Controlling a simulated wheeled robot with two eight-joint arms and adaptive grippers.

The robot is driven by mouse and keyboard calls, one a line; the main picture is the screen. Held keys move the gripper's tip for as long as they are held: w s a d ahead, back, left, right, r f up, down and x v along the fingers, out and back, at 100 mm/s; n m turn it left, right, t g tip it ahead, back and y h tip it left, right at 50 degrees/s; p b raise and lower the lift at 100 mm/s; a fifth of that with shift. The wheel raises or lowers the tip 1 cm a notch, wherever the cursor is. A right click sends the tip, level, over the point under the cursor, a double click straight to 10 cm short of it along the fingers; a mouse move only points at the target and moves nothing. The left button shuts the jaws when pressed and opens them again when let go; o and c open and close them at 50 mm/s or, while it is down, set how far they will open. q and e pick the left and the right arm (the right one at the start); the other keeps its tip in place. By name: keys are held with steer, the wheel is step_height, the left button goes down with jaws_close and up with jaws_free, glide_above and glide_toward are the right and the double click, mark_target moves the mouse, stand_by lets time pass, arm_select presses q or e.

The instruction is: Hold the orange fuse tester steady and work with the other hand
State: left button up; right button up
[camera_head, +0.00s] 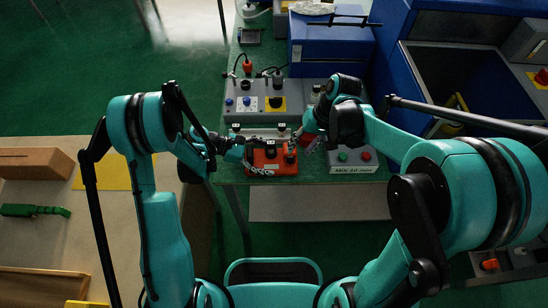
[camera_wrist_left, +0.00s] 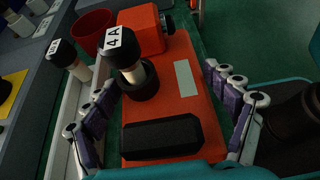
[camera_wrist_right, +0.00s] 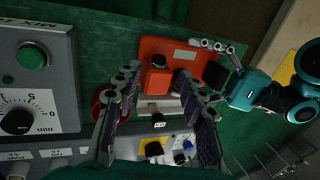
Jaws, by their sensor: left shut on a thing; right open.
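The orange fuse tester (camera_head: 260,163) lies near the bench's front edge. It fills the middle of the left wrist view (camera_wrist_left: 185,110) and shows in the right wrist view (camera_wrist_right: 185,55). A black-capped fuse labelled 4A (camera_wrist_left: 125,50) stands upright over a black round socket on the tester. Another labelled fuse (camera_wrist_left: 62,55) stands in the pale rack behind. My right gripper (camera_wrist_right: 157,100) is open beside the tester's right end. A fuse (camera_wrist_right: 156,112) shows between its fingers; contact cannot be told.
A red dish (camera_wrist_left: 92,28) is close to the tester's right end. A grey control panel (camera_head: 262,98) and a blue press (camera_head: 330,45) stand behind. Bare green bench lies left of the panel.

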stand_by(0.4)
steer(key=shift+f, duration=0.1)
stand_by(0.3)
jaws_close()
stand_by(1.1)
